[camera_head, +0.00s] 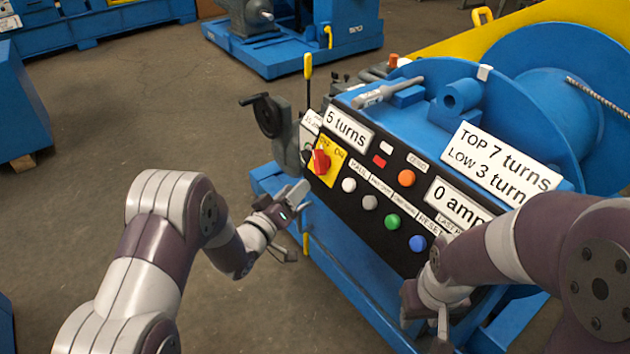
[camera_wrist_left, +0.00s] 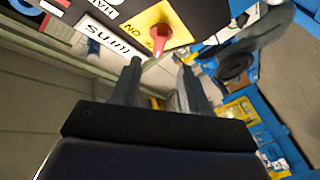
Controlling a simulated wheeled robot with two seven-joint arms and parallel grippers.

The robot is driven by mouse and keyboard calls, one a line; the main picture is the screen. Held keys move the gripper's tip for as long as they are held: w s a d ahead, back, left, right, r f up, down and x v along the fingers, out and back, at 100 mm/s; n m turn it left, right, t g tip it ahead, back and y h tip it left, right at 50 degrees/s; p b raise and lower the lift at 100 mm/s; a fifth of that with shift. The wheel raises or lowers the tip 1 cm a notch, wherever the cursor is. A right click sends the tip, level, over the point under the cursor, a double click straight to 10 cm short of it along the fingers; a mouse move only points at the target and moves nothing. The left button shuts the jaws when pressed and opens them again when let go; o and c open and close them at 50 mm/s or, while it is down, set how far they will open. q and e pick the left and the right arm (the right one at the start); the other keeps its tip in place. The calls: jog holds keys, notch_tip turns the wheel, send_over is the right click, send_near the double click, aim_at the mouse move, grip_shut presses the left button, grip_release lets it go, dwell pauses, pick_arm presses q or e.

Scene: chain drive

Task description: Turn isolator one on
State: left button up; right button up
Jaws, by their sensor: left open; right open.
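A red rotary knob (camera_head: 320,162) sits on a yellow plate (camera_head: 329,173) marked ON at the left end of the black control panel. It is the only rotary switch I make out; no "isolator one" label is readable. My left gripper (camera_head: 292,222) is open and empty, below and left of the knob, apart from it. In the left wrist view the knob (camera_wrist_left: 159,38) shows beyond and between the fingertips (camera_wrist_left: 160,75), with the yellow plate (camera_wrist_left: 172,22) behind it. My right gripper (camera_head: 427,318) is open near the panel's lower right, partly hidden by its wrist.
White (camera_head: 349,185), grey (camera_head: 370,202), green (camera_head: 392,222), blue (camera_head: 417,243) and orange (camera_head: 406,178) buttons lie right of the knob. A black handwheel (camera_head: 268,115) stands left of the panel. Open floor (camera_head: 90,150) lies to the left.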

aim_at(316, 166)
pick_arm(q)
jog(key=b+x, duration=0.2)
jog(key=x, duration=0.8)
jog(key=shift+w, duration=0.1)
grip_shut()
